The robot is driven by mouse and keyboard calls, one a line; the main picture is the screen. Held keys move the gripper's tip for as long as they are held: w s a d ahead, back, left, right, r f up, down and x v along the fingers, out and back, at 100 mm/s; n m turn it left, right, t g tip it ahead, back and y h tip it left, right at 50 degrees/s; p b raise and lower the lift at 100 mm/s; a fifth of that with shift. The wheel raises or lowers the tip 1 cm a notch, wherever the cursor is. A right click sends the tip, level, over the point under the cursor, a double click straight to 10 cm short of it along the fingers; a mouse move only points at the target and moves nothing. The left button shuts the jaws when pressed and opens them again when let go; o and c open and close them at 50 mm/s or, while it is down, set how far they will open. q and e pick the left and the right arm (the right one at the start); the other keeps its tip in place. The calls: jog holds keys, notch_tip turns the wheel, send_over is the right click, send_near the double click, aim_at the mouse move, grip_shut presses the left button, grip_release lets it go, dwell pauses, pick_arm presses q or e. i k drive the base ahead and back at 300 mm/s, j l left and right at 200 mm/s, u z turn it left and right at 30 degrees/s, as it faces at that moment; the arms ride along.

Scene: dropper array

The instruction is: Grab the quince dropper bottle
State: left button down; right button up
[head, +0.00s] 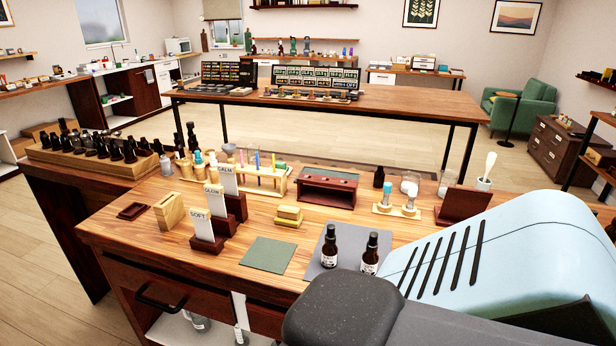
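Two dark brown dropper bottles with black tops and white labels stand upright near the front of the wooden table: one on the left (329,248) and one on the right (370,254). They are on or beside a grey mat (314,265). Many similar dark bottles stand in a long wooden rack (62,162) at the left. The label print is too small to read, so I cannot tell which bottle is quince. Neither of my grippers shows. A dark grey and pale blue body, likely my own arm, fills the lower right and hides the table's front right part.
Cards reading SOFT (202,227), GLOW and CALM stand in dark red holders at the left middle. A green mat (268,255) lies bare left of the bottles. A dark red box (328,190) and a test tube rack (262,181) stand farther back.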

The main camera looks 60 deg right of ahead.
aim_at(330, 250)
jog(key=z, duration=1.95)
